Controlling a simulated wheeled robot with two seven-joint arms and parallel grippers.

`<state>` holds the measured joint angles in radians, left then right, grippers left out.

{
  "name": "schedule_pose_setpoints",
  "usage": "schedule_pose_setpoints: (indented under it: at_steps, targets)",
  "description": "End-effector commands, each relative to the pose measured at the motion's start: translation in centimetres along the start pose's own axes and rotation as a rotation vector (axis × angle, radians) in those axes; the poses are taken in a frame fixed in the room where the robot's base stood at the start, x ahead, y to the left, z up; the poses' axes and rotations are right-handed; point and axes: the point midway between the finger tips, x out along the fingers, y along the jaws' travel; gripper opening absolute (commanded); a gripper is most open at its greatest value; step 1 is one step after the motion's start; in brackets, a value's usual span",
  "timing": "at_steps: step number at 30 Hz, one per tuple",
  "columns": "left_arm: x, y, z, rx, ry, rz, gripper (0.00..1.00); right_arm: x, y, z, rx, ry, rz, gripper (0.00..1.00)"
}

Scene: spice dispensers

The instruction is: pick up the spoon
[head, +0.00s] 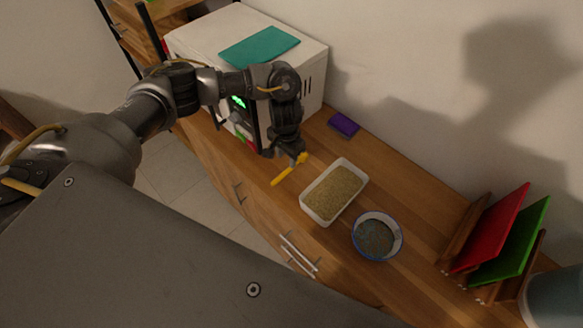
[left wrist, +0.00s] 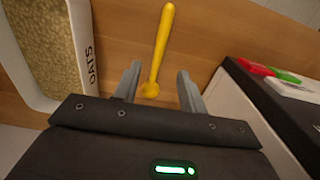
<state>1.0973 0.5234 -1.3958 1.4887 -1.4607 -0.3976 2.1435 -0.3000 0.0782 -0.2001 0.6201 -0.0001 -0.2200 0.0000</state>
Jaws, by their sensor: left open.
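A yellow spoon (head: 287,171) lies on the wooden counter (head: 416,187), left of the white oats container (head: 317,215). My left gripper (head: 284,155) is just above the counter at the spoon's upper end. In the left wrist view the spoon (left wrist: 160,45) points away from me, with its rounded near end between the two open fingers of my left gripper (left wrist: 157,85). The fingers look apart from the spoon on both sides. The oats container (left wrist: 78,45) stands to the left there, its label reading OATS. My right gripper is not in view.
A round bowl (head: 377,236) of dark grains stands beside the oats. A white microwave-like box (head: 205,45) with a teal board (head: 259,46) on top stands behind. A purple block (head: 343,124) lies near the wall. Red (head: 489,230) and green (head: 513,245) boards stand in a rack.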

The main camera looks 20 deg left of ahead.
Motion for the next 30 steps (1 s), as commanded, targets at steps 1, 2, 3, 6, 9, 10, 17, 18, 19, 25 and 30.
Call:
schedule_pose_setpoints:
  at_steps: [1,2,3,6,9,10,17,18,19,25,30]
  targets:
    - [0.8,0.0,0.1,-0.001,-0.001,0.001,0.41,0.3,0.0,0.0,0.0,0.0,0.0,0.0]
    - [0.9,0.0,0.0,0.0,0.0,0.0,0.41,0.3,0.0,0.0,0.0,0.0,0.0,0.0]
    - [1.1,0.0,0.0,0.0,0.0,0.0,0.41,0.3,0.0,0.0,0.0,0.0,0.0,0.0]
    - [1.3,0.0,0.0,0.0,0.0,0.0,0.41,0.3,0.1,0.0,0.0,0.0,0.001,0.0]
    - [1.6,0.0,0.1,0.0,-0.001,0.0,0.41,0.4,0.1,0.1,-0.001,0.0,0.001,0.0]
    - [1.9,0.1,0.1,0.0,-0.001,0.001,0.41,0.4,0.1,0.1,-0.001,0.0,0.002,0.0]
    - [5.2,0.2,0.4,-0.001,-0.003,0.0,0.41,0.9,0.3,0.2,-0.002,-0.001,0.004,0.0]
    - [5.6,0.2,0.4,0.0,-0.003,0.0,0.41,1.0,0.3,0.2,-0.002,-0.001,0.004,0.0]
    - [5.9,0.2,0.4,-0.001,-0.002,0.0,0.41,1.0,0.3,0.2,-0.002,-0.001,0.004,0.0]
    - [6.5,0.2,0.3,0.002,-0.001,-0.001,0.41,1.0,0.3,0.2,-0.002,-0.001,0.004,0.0]
    - [6.5,0.2,0.3,0.002,0.0,-0.001,0.35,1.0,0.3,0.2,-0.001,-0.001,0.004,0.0]
